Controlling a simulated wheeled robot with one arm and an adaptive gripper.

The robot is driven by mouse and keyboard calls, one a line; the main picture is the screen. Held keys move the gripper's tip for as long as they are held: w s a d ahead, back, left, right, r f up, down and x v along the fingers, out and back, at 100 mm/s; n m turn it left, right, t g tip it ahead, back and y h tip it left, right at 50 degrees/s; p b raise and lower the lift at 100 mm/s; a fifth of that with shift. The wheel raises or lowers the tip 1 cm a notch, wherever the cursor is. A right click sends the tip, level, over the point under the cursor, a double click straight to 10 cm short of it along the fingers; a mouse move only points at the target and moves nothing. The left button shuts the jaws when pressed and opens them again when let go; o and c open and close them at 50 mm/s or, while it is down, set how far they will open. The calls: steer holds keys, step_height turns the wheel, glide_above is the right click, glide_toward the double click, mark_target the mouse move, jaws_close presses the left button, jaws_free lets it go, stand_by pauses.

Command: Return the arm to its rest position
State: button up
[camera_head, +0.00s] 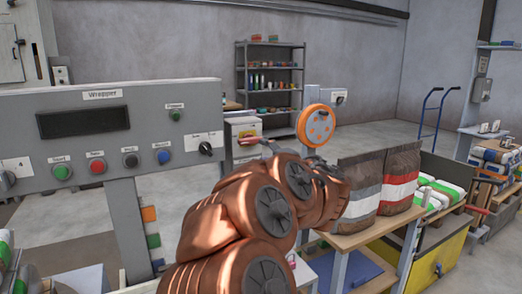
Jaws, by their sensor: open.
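My copper-brown arm (245,215) rises from the bottom middle of the head view. It is folded, with its links bunched together in front of the wrapper panel's right end and a wooden bench. I see nothing held.
The grey wrapper control panel (140,118) with coloured buttons stands close on the left. A round orange disc (316,125) stands just beyond my arm. Striped bags (400,178) stand on the wooden bench (370,232) at right. A shelf rack (270,80) and blue hand truck (432,115) are farther back.

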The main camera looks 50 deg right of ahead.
steer(key=shift+s+a, duration=0.15)
steer(key=shift+s, duration=0.3)
stand_by(0.4)
